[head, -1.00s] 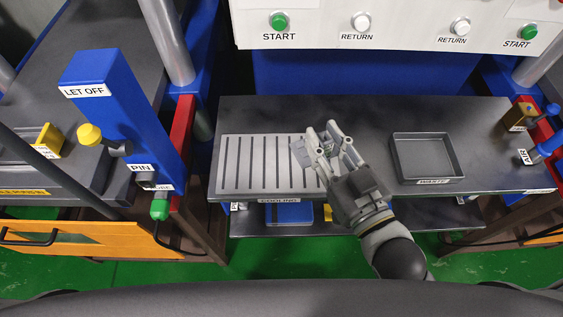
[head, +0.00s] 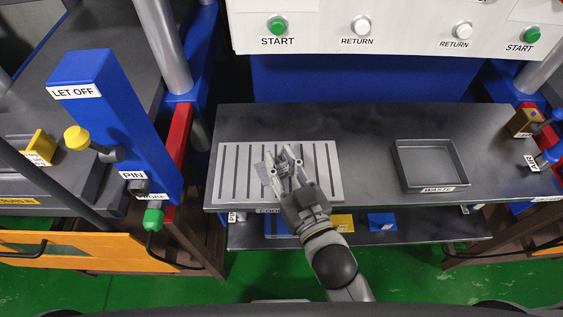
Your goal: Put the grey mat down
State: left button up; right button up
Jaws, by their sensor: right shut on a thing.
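My right gripper (head: 281,170) is over the slotted grey cooling rack on the table. It is shut on a small grey piece, the grey mat (head: 266,170), which shows at the left side of the fingers. Most of the mat is hidden by the fingers. I cannot tell whether the mat touches the rack. The cooling rack (head: 229,172) is a light grey plate with dark slots, its label partly covered by my arm. My left gripper is not in view.
An empty grey waste tray (head: 461,155) stands to the right on the dark table (head: 365,150). A blue let-off post (head: 113,115) with a yellow knob (head: 77,138) stands at the left. A panel with start and return buttons (head: 362,25) is at the back. A lower shelf holds blue and yellow items.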

jog(key=o, duration=1)
jog(key=shift+f, duration=0.1)
jog(key=shift+r, duration=0.2)
jog(key=b+v, duration=0.1)
jog(key=v, duration=1.1)
